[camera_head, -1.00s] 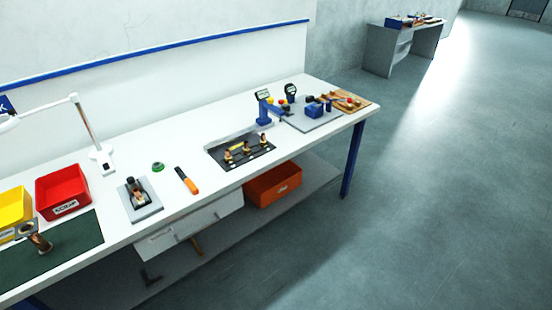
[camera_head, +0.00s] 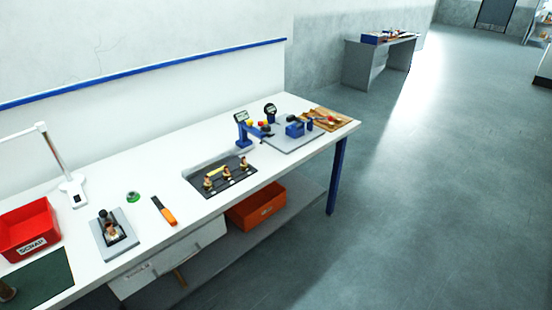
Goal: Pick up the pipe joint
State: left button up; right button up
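Several brass-coloured fittings that look like pipe joints (camera_head: 227,172) stand in a row on a black tray (camera_head: 206,191) set in the white workbench. Another brass-and-pale piece (camera_head: 113,232) sits in a dark holder on a grey plate (camera_head: 129,243) to the left. A brown cylindrical part (camera_head: 7,291) stands on the dark green mat (camera_head: 50,275) and is cut by the left edge. I cannot tell which of these is the named pipe joint. Neither of my grippers is in view.
A red SCRAP bin (camera_head: 30,243), a lamp (camera_head: 60,165), a green ring (camera_head: 133,197) and an orange-handled tool (camera_head: 164,211) occupy the bench's left part. Gauges and blue fixtures (camera_head: 295,128) stand right. An orange bin (camera_head: 258,207) is below. The floor (camera_head: 430,200) at right is clear.

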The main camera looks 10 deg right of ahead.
aim_at(244, 166)
jog(key=z, duration=0.35)
jog(key=i, duration=0.85)
jog(key=u, duration=0.45)
jog(key=i, duration=0.75)
jog(key=u, duration=0.65)
